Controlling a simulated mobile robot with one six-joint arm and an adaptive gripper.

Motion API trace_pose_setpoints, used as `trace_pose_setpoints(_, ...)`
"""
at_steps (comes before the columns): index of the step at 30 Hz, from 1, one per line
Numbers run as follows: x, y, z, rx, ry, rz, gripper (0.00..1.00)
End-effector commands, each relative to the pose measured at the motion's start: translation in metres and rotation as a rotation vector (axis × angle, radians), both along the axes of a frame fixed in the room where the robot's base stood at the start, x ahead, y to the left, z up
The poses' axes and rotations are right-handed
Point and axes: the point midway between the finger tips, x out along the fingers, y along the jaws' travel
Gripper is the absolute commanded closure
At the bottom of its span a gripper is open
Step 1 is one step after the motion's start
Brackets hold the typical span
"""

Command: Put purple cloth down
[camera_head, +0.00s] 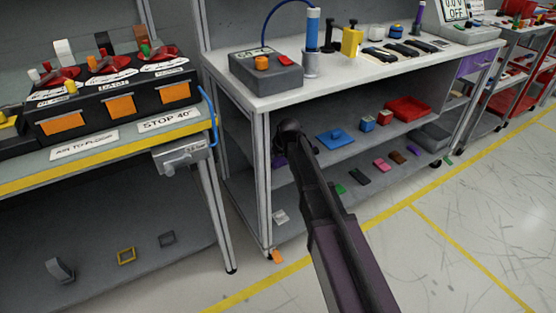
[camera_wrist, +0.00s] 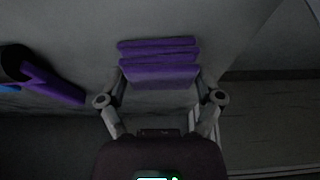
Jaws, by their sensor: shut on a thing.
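The purple cloth (camera_wrist: 158,74) shows in the wrist view as a folded stack of several layers between the fingers of my gripper (camera_wrist: 160,88). The two fingers stand at its left and right edges, and my gripper is shut on it. In the head view, my dark arm reaches up to the workbench (camera_head: 390,72), and its end (camera_head: 288,135) is by the bench's left front leg, below the top.
The bench's middle shelf holds a blue tray (camera_head: 334,139) and a red tray (camera_head: 407,108). Small coloured pieces lie lower down. A metal leg (camera_head: 262,185) stands close to my arm. In the wrist view, another purple piece (camera_wrist: 52,82) lies at left beside a black rounded thing.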

Motion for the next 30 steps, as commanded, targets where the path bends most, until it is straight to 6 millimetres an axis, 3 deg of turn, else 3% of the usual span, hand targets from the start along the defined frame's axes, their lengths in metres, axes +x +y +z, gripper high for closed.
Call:
trace_pose_setpoints(5,0.0,0.0,-0.004,0.0,0.0,0.0,0.54)
trace_pose_setpoints(6,0.0,0.0,-0.003,0.0,0.0,0.0,0.04)
trace_pose_setpoints(7,0.0,0.0,-0.003,0.0,0.0,0.0,0.0)
trace_pose_setpoints(22,0.0,0.001,-0.002,0.0,0.0,0.001,0.0)
trace_pose_setpoints(30,-0.003,-0.001,0.01,0.0,0.0,0.001,0.0)
